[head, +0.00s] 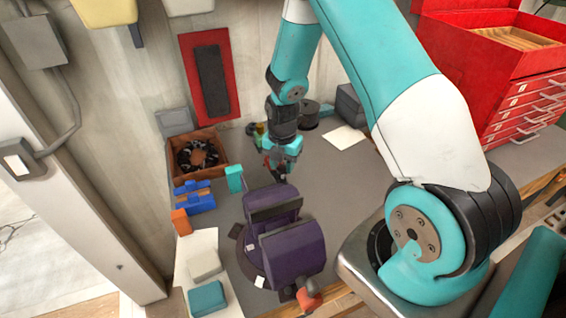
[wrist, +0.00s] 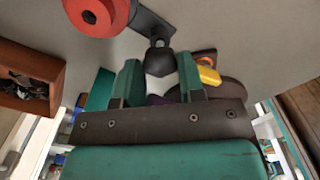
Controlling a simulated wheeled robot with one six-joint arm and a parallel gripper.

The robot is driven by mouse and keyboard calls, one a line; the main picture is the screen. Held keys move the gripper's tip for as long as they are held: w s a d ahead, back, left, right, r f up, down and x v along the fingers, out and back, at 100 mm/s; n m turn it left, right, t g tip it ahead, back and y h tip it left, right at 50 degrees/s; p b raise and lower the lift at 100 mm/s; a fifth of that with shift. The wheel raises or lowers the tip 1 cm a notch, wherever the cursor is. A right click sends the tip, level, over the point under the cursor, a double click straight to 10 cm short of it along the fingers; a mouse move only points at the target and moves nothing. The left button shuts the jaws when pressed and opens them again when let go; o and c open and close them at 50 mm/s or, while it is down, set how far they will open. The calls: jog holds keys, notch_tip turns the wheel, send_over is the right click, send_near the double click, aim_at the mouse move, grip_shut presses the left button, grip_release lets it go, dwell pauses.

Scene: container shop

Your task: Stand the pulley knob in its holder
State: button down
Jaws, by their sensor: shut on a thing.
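My gripper (head: 283,170) is above the bench, behind the purple machine. In the wrist view its two green fingers (wrist: 159,82) are closed around a dark knob-ended piece (wrist: 160,58), which I take to be the pulley knob. In the head view the held piece is small and partly hidden by the gripper. I cannot tell for certain which object is the holder; a blue slotted block (head: 196,200) stands at the left of the bench.
A purple machine (head: 290,252) stands at the front middle. A brown crate (head: 222,172) with dark coiled contents is at the back left. A teal block (head: 234,179) and an orange block (head: 181,222) stand nearby. Red drawers (head: 515,105) are at right. Bench right of my gripper is clear.

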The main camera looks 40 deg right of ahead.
jog(key=shift+f+b, duration=0.35)
jog(key=shift+f, duration=0.15)
jog(key=c, duration=0.6)
grip_release()
jog(key=shift+c, duration=0.2)
jog(key=shift+r, duration=0.1)
notch_tip(320, 180, up, 7)
jog(key=p, duration=0.5)
jog(key=shift+s, duration=0.1)
